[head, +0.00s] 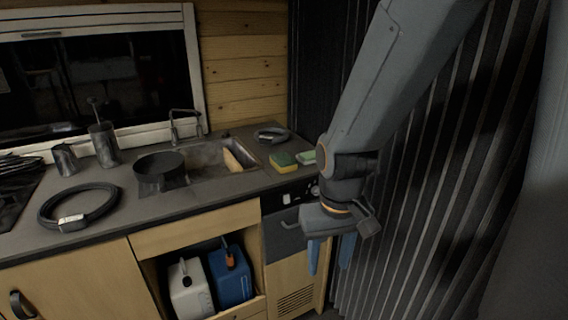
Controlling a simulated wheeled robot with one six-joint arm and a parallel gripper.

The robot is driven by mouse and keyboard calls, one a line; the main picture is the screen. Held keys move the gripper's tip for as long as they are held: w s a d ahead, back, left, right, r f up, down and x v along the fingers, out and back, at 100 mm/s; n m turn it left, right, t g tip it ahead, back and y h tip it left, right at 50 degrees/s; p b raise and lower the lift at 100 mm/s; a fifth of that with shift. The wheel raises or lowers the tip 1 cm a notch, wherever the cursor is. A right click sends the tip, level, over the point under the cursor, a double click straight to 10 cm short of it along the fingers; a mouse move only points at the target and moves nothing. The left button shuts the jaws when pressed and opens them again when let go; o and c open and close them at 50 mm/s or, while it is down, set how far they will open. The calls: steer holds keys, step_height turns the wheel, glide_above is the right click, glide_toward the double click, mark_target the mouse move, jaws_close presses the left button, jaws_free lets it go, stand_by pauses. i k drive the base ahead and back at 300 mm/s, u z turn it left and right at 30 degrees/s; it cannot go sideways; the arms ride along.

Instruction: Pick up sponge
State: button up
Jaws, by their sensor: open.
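A sponge (283,161), yellow with a green layer, lies on the dark countertop to the right of the sink. A pale green and white block (307,157), perhaps a second sponge or a bar of soap, lies just right of it, close to my arm. My gripper (331,257) hangs with its two blue fingers pointing down, in front of the counter, to the right of and lower in the picture than the sponge. The fingers are apart and nothing shows between them.
The sink (210,158) holds a wooden board (239,156). A dark pan (160,170) stands at its left. A coiled hose (78,207) lies on the counter, another coil (271,134) behind the sponge. White (190,289) and blue (230,276) canisters stand below. A ribbed dark wall (440,180) rises at right.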

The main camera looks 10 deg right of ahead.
mark_target(283, 162)
steer(key=u, duration=0.2)
steer(key=i, duration=0.85)
steer(key=z, duration=1.35)
